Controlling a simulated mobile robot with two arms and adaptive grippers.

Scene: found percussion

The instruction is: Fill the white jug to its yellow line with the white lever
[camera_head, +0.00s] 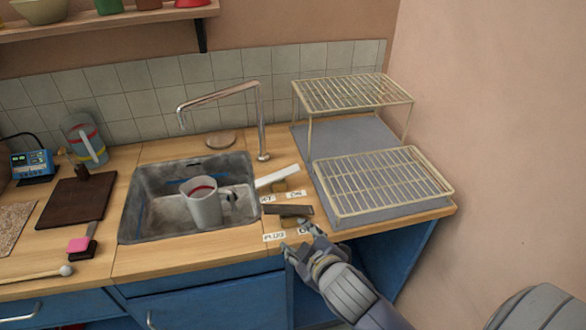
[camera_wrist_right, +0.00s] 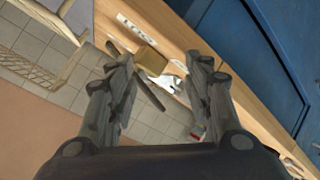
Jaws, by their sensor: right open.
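The white jug (camera_head: 204,208) stands upright in the grey sink (camera_head: 150,212), with a red band showing inside its rim. I cannot make out its yellow line or water level. The white lever (camera_head: 278,176) slopes up beside the sink's right edge. A dark lever (camera_head: 288,210) sits in front of it, nearer my right gripper (camera_head: 296,238). This gripper is open and empty at the counter's front edge. In the right wrist view, the dark lever (camera_wrist_right: 136,72) and its wooden block (camera_wrist_right: 150,60) show beyond the open fingers (camera_wrist_right: 157,82). My left gripper is out of view.
A metal tap (camera_head: 260,125) arches over the sink. Wire racks (camera_head: 382,182) stand on a grey mat right of the levers. Small labels (camera_head: 274,237) lie by the levers. A striped jug (camera_head: 85,140), dark board (camera_head: 75,200) and pink-ended tool (camera_head: 80,244) are left.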

